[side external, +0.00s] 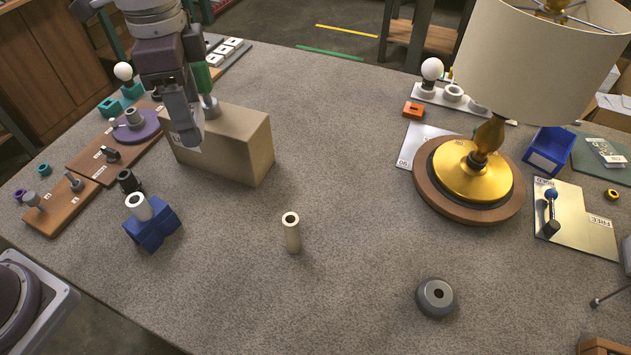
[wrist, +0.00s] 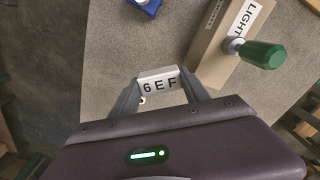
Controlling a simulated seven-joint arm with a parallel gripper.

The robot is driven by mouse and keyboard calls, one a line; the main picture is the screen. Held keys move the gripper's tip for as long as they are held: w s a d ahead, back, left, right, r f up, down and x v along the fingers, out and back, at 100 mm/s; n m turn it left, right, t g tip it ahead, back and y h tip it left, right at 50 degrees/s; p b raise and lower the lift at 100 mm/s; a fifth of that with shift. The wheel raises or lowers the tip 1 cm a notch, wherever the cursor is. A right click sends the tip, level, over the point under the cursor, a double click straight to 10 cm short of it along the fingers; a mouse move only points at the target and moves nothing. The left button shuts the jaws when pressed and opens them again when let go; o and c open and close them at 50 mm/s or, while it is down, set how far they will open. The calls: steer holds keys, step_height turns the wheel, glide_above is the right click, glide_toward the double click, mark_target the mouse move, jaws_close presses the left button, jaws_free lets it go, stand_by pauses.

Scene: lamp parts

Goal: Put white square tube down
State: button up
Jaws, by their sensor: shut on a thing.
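My gripper (wrist: 162,92) is shut on a white block-like piece, the white square tube (wrist: 157,76), in the wrist view. The face towards the camera carries the black marking "6EF", and the tube sits across between the two fingertips. Its far side and underside are hidden. In the side external view my gripper (side external: 188,136) points down in front of the left end of the cardboard box. The tube is hard to make out there, and I cannot tell whether it touches anything below.
A cardboard box (side external: 234,150) stands close to my gripper, with a green-handled tool (wrist: 262,54) at its top. A blue block (side external: 153,228) holds a white round tube. A cream tube (side external: 292,238) stands mid-table. A gold lamp (side external: 470,178) stands right.

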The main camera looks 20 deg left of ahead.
steer(key=w+d+f+n, duration=0.1)
steer(key=w+d+n, duration=0.1)
steer(key=w+n, duration=0.6)
steer(key=n, duration=0.3)
glide_above(316, 183)
steer(key=f, duration=0.2)
step_height(316, 183, down, 20)
steer(key=shift+f, duration=0.25)
steer(key=shift+f, duration=0.1)
steer(key=o, duration=1.5)
